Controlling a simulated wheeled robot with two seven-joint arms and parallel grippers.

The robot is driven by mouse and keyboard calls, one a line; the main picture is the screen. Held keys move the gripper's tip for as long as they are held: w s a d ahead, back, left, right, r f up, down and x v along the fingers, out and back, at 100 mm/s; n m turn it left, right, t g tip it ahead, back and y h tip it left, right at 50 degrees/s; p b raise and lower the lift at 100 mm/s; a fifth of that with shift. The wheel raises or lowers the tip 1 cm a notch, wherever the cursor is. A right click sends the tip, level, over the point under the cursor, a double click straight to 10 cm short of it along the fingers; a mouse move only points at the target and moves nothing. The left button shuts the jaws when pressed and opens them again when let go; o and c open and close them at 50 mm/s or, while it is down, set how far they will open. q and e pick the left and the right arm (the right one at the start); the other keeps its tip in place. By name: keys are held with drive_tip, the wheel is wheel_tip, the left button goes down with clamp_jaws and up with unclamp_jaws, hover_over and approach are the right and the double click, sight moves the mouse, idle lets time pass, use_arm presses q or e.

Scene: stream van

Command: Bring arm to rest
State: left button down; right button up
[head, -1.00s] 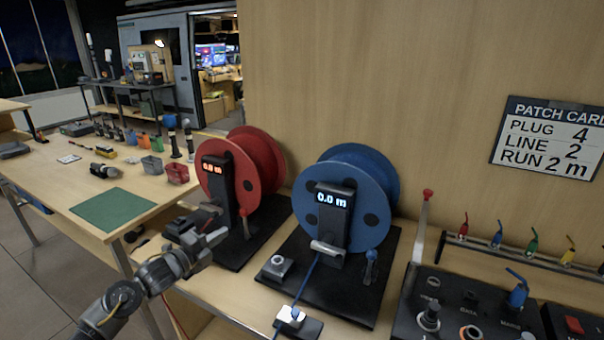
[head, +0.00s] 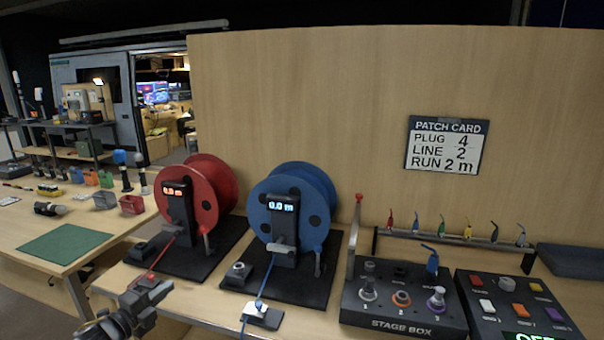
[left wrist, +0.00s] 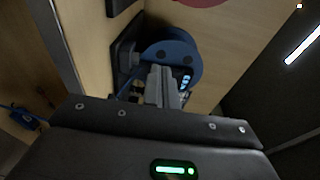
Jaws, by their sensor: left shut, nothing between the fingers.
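My left gripper (head: 147,292) shows low in the head view, in front of the red reel's base and near the bench's front edge. It is shut and empty. In the left wrist view its closed fingers (left wrist: 163,86) stand in front of the blue reel (left wrist: 183,50). In the head view the red reel (head: 214,190) stands on its black base, with a red cable running down towards the bench front behind my gripper. The blue reel (head: 310,195) stands to its right, with a blue cable down to a small white-topped block (head: 263,316). My right gripper is not in view.
The stage box (head: 400,318) and a button panel (head: 505,300) fill the bench's right side. Coloured plugs hang on a rail (head: 450,238) behind. A side table with a green mat (head: 64,243) and small items stands at left. A patch card (head: 446,145) is on the wall.

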use_arm(q)
drive_tip(key=s+d+f+n+g+y, duration=0.2)
drive_tip(key=s+d+f+n+y, duration=0.15)
drive_tip(key=s+f+n, duration=0.35)
drive_tip(key=s+d+f+n+g+y, duration=0.2)
drive_tip(key=s+d+f+n+g, duration=0.15)
drive_tip(key=s+f, duration=0.45)
drive_tip(key=s+d+f+n+g, duration=0.2)
drive_tip(key=s+n+g, duration=0.25)
drive_tip(key=s, duration=0.75)
drive_tip(key=s+d+f+n+g, duration=0.25)
drive_tip(key=s+n, duration=0.35)
drive_tip(key=s, duration=0.6)
wheel_tip(320, 180, down, 24)
drive_tip(key=s+a+g, duration=0.1)
drive_tip(key=g, duration=0.1)
drive_tip(key=s+a+f, duration=0.1)
drive_tip(key=s+f, duration=0.7)
drive_tip(key=s+a+f+y, duration=0.1)
drive_tip(key=s+a+f, duration=0.1)
drive_tip(key=s+f, duration=0.6)
drive_tip(key=shift+s+a+f+m+g, duration=0.3)
drive_tip(key=shift+s+f+g, duration=0.15)
drive_tip(key=shift+f, duration=0.2)
